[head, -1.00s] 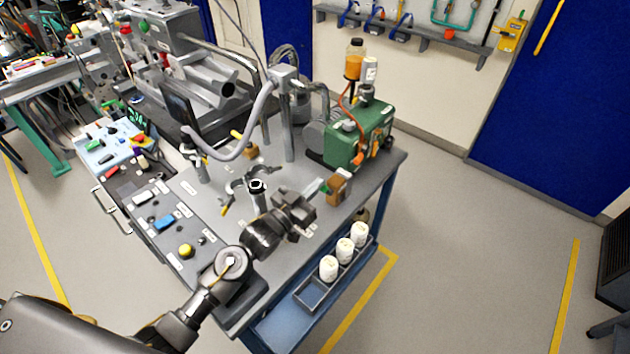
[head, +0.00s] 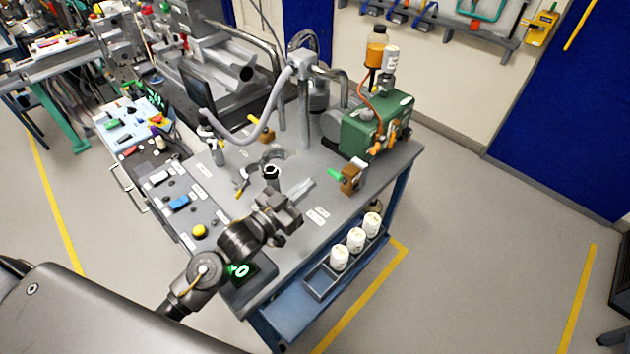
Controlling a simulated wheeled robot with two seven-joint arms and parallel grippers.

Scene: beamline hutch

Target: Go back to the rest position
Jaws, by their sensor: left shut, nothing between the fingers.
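My left arm comes in from the lower left and reaches over the near part of the grey cart top (head: 318,178). My left gripper (head: 290,208) is shut and empty above the cart top, near its labels. It is apart from the brown block with a green end (head: 350,177), which stands to its right. Part of the clamp ring and dark-capped post (head: 271,173) shows just behind the gripper. My right gripper is not in view.
A green pump (head: 375,128) stands at the cart's back right. White bottles (head: 356,239) sit in a lower tray. A control panel with a yellow button (head: 199,231) lines the cart's left side. Open floor (head: 490,260) lies to the right.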

